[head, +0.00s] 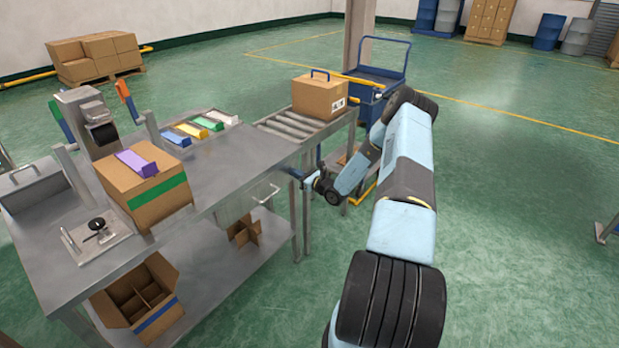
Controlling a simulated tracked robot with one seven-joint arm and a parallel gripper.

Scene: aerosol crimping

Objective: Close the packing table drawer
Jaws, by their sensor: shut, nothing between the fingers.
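The grey steel packing table (235,150) fills the left and middle of the head view. A light metal bar handle (266,194) shows under its front edge, near the right end, and seems to belong to the drawer. The drawer body is mostly hidden under the tabletop, and I cannot tell how far out it is. My gripper (298,174) is small in view by the table's right front corner, to the right of the handle and apart from it. It is shut and empty. My blue and black arm reaches to it from the lower right.
A roller conveyor (305,127) bears a closed box (319,97) behind my gripper. A blue cart (385,75) stands beyond. The green floor at right is mostly clear.

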